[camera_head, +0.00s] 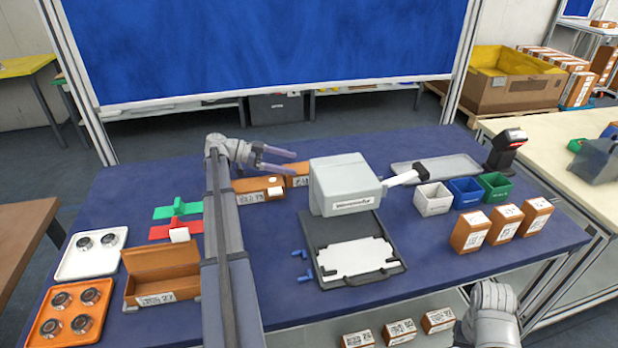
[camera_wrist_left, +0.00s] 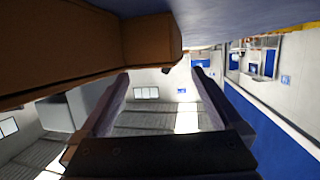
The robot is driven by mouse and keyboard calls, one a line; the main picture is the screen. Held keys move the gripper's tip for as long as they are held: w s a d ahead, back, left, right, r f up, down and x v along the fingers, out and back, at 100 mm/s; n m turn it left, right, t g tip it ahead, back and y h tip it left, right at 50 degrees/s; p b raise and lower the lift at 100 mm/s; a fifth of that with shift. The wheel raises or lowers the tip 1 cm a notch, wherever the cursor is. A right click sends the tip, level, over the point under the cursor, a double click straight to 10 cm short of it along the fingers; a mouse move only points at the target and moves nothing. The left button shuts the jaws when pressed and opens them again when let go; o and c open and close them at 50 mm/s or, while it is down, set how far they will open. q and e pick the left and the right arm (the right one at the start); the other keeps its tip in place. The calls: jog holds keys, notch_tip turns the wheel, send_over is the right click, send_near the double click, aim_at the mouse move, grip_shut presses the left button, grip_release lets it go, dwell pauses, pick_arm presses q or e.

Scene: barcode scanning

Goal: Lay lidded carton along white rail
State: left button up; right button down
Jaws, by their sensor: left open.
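A brown carton (camera_head: 258,188) labelled 23 lies at the back of the blue table, with white round pieces on or in front of it. A second brown carton (camera_head: 298,181) lies just right of it, partly hidden by the grey machine. I cannot tell which is the lidded carton. My left gripper (camera_head: 290,162) is open and empty, above and behind these cartons, fingers pointing right. In the left wrist view a brown carton (camera_wrist_left: 70,45) fills the upper left, outside the jaws.
A grey machine (camera_head: 345,185) stands right of the cartons. An open brown box (camera_head: 163,274) and trays are at the left. Small bins (camera_head: 465,190), upright brown boxes (camera_head: 503,222) and a scanner (camera_head: 506,147) stand at the right. My left forearm crosses the table.

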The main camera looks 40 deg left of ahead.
aim_at(303, 166)
pick_arm(q)
jog(key=shift+b+x, duration=0.7)
jog(key=shift+x, duration=1.95)
jog(key=shift+w+a+r, duration=0.1)
jog(key=c, duration=1.3)
jog(key=shift+r, duration=0.2)
jog(key=shift+c, duration=0.8)
jog(key=shift+r+p, duration=0.2)
jog(key=shift+p, duration=0.3)
grip_shut()
notch_tip(303, 166, up, 9)
jog(key=p, duration=0.9)
